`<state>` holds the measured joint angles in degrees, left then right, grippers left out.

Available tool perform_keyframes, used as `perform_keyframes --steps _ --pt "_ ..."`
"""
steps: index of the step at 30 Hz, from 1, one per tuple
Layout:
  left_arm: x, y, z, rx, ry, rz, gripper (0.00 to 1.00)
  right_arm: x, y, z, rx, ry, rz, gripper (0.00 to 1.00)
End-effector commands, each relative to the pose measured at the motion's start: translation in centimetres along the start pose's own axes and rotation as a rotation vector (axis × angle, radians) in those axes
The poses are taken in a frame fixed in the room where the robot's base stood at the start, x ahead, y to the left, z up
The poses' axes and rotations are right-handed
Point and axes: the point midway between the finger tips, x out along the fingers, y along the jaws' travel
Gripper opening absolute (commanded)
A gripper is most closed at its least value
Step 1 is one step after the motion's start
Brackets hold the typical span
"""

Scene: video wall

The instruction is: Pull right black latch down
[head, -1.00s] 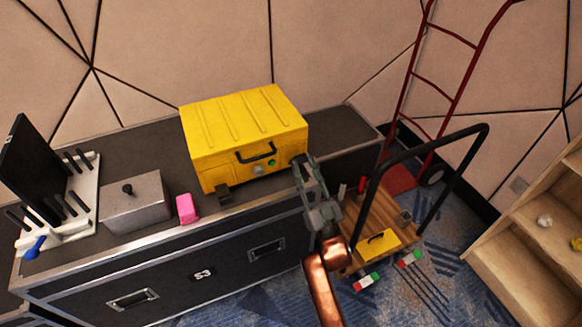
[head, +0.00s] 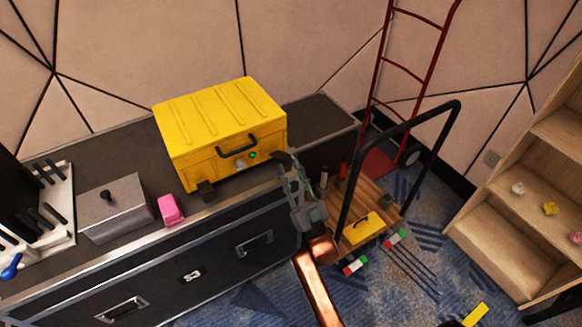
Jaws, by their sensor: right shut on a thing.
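A yellow case (head: 215,125) stands closed on the dark flight-case top, with a black handle (head: 237,146) on its front. Its left black latch (head: 205,190) sticks out low on the front. The right black latch (head: 281,158) is at the front's right end, partly covered by my fingers. My right gripper (head: 286,167) reaches up from below and is shut on this latch. How far the latch is tilted is hard to see. My left gripper is not in view.
A pink block (head: 170,209) and a grey lidded box (head: 113,208) lie left on the flight case (head: 215,262). A platform cart (head: 382,202) with a black handlebar stands close to the right of my arm. Wooden shelves (head: 510,250) are at far right.

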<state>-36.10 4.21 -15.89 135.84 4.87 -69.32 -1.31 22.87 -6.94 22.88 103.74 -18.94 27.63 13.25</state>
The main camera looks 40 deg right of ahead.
Motion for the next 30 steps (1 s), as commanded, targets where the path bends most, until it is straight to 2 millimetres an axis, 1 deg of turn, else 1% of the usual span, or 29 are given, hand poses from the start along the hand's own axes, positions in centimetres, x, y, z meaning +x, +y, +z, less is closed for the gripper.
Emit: perform_keyframes --steps 1,15,16,23,30 --pt "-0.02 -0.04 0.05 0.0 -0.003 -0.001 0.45 -0.5 0.04 1.2 0.002 -0.028 0.003 0.0" --pt "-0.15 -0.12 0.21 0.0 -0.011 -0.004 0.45 -0.59 -0.01 1.36 0.002 -0.028 0.002 0.0" --pt "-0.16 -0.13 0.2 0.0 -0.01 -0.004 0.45 -0.59 -0.02 1.36 0.002 -0.028 0.002 0.29" --pt "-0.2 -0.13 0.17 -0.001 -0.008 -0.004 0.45 -0.42 0.06 0.96 0.001 -0.019 0.002 0.45" --pt "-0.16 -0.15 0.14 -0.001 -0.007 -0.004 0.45 -0.33 0.0 0.77 0.001 -0.015 0.001 0.45"
